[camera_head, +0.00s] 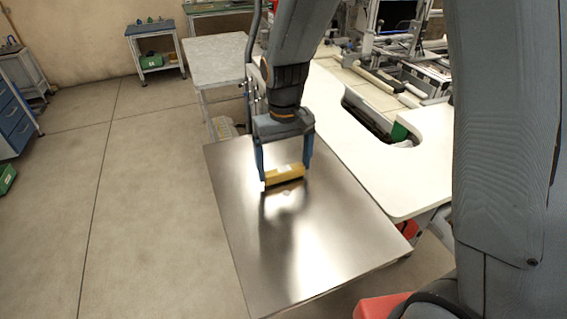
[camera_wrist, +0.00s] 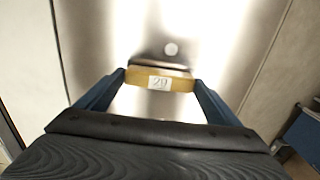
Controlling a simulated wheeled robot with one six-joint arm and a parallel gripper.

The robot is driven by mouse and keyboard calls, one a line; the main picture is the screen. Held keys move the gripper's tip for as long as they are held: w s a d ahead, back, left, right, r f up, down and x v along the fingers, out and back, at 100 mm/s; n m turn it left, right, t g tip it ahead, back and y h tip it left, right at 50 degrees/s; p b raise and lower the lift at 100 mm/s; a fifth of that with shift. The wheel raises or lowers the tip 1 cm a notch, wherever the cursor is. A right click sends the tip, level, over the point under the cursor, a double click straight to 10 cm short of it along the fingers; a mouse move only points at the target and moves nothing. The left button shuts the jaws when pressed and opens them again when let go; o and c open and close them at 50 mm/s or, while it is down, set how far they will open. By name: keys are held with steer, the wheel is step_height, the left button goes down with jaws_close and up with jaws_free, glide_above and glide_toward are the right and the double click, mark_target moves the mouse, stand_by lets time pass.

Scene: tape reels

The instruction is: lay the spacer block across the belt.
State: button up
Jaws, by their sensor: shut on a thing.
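The spacer block is a yellow bar (camera_head: 287,176) held between the two fingers of my gripper (camera_head: 285,174), over the shiny metal tabletop (camera_head: 310,260). In the wrist view the yellow block (camera_wrist: 140,78) spans the gap between the fingertips, with a white label reading "20" facing the camera. My gripper (camera_wrist: 159,79) is shut on its two ends. The block looks slightly above the tabletop, but I cannot tell the exact gap. A dark shape and a small pale round spot (camera_wrist: 171,48) show just beyond the block. I cannot clearly make out a belt.
A white bench (camera_head: 370,170) with a cut-out adjoins the metal table on the right. A grey table (camera_head: 215,60) stands behind it, and a blue cart (camera_head: 155,45) farther back. Open floor (camera_head: 130,200) lies to the left.

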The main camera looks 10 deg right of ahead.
steer(key=shift+f, duration=0.35)
steer(key=o, duration=0.9)
steer(key=shift+o, duration=0.2)
steer(key=shift+r, duration=0.15)
